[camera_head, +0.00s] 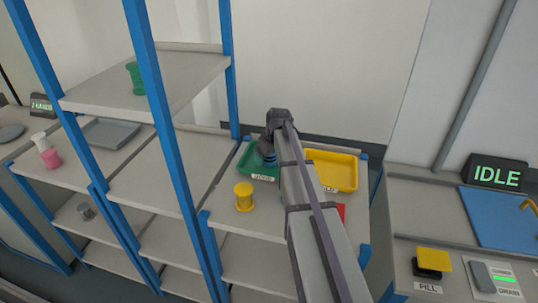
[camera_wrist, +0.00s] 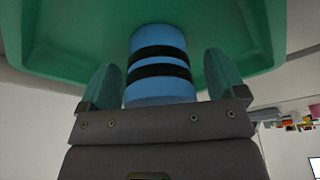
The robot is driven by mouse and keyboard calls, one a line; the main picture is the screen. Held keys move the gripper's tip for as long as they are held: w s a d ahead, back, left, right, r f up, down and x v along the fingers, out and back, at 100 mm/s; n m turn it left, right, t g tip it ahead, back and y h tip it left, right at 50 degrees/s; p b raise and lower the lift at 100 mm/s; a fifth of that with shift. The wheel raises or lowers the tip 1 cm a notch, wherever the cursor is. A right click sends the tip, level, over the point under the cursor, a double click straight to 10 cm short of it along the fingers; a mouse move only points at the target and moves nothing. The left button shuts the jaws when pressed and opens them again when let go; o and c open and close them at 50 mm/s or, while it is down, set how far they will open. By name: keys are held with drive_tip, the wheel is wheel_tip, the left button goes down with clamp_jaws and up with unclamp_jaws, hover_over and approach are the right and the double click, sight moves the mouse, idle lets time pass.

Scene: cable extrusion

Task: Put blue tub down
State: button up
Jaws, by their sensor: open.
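The blue tub (camera_wrist: 157,66) is a blue cylinder with two black bands. In the wrist view it sits between the two fingers of my gripper (camera_wrist: 160,85), with a small gap on each side, so the jaws are open around it. Its far end is against the green tray (camera_wrist: 60,45). In the head view the tub (camera_head: 269,157) shows only in part below my gripper (camera_head: 268,150), in the green tray (camera_head: 245,160) on the shelf top. My arm hides part of the tray's right side.
A yellow tray (camera_head: 335,172) stands right of the green one, partly behind my arm. A yellow tub (camera_head: 244,197) stands in front of the green tray. A red item (camera_head: 341,211) shows beside my arm. Blue posts (camera_head: 168,130) rise to the left. The bench right has an IDLE display (camera_head: 495,174).

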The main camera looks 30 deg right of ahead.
drive_tip(key=shift+r, duration=0.1)
drive_tip(key=p+v, duration=1)
drive_tip(key=v, duration=0.1)
drive_tip(key=shift+p, duration=0.35)
drive_tip(key=shift+f, duration=0.2)
drive_tip(key=shift+s+m, duration=0.15)
drive_tip(key=shift+m, duration=0.15)
drive_tip(key=s+a+m+g, duration=0.2)
drive_tip(key=s+a, duration=1.8)
drive_tip(key=s, duration=0.1)
drive_tip(key=shift+s+a+f+g+h, duration=0.3)
drive_tip(key=shift+a+f+g+h, duration=0.05)
drive_tip(key=shift+a+g+h, duration=0.05)
